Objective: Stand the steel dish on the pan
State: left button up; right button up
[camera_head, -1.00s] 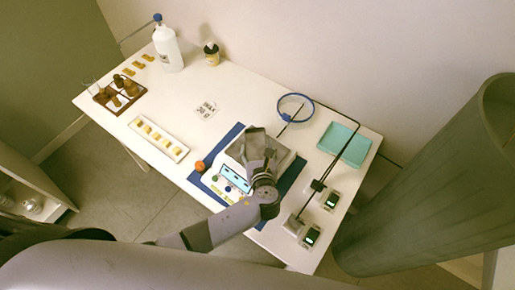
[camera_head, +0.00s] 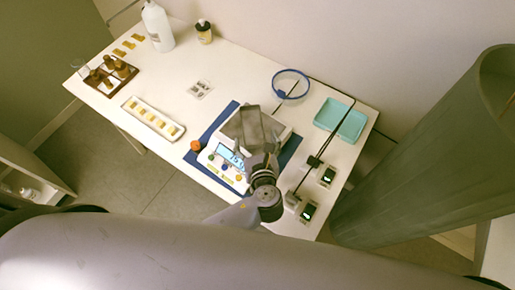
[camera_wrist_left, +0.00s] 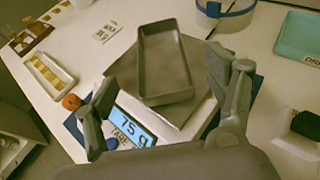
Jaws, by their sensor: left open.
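The steel dish (camera_head: 252,123), a grey rectangular tray, stands on the pan (camera_head: 281,134) of the white scale (camera_head: 213,160). In the wrist view the dish (camera_wrist_left: 166,62) looks upright and flat on the pan (camera_wrist_left: 184,125), turned a little against its edges. The scale's display (camera_wrist_left: 136,124) is lit and shows digits. My left gripper (camera_wrist_left: 172,88) is open, its fingers spread apart on either side of the dish's near end, with gaps to its walls. In the head view my left gripper (camera_head: 259,158) is just in front of the dish, its fingertips hard to make out. My right gripper is not in view.
The scale sits on a blue mat (camera_head: 290,150). An orange ball-like thing (camera_head: 196,145) is at its left.

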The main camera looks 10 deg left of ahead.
pick_arm(q)
jog(key=shift+v, duration=2.2)
